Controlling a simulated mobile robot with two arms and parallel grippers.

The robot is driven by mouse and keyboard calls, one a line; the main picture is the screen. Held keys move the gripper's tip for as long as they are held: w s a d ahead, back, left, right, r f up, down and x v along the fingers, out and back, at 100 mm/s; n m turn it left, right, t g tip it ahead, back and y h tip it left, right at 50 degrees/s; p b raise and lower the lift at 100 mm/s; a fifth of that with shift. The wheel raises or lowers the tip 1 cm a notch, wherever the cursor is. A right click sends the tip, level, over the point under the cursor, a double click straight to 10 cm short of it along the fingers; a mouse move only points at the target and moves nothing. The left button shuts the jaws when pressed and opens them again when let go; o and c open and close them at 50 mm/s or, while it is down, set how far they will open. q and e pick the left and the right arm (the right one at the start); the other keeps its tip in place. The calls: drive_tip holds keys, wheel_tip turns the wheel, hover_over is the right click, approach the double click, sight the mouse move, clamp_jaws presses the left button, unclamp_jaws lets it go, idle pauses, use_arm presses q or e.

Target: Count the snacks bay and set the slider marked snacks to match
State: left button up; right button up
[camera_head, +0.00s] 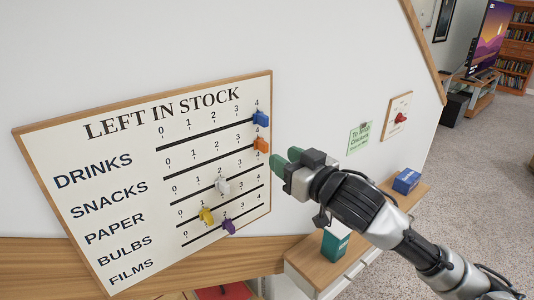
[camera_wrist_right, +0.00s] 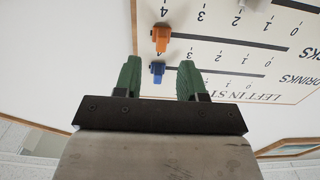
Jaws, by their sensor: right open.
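The "LEFT IN STOCK" board (camera_head: 120,150) hangs tilted in view on the white wall. Its orange slider (camera_head: 262,145) is on the snacks row at the 4 end; it also shows in the wrist view (camera_wrist_right: 160,38). The blue slider (camera_head: 261,118) is at 4 on the drinks row. The white slider (camera_head: 222,185) is near 2, the yellow one (camera_head: 206,215) near 1, the purple one (camera_head: 229,227) near 2. My right gripper (camera_head: 284,162) is open and empty, just right of the orange slider, apart from it. No snacks bay is identifiable. My left gripper is out of view.
A wooden shelf (camera_head: 312,262) below carries a green-and-white box (camera_head: 335,245) and a blue box (camera_head: 406,181). A green note (camera_head: 359,138) and a small panel with a red knob (camera_head: 398,117) are on the wall. Carpet lies open at right.

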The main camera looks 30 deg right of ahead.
sight(267, 147)
drive_tip(key=w, duration=0.1)
drive_tip(key=w+p, duration=0.1)
drive_tip(key=w, duration=0.1)
drive_tip(key=w+p, duration=0.1)
drive_tip(key=w, duration=0.1)
drive_tip(key=shift+w+a+r, duration=0.25)
drive_tip(key=shift+a+r, duration=0.05)
drive_tip(key=shift+r, duration=0.1)
drive_tip(key=shift+w+f, duration=0.2)
drive_tip(key=shift+w, duration=0.3)
clamp_jaws()
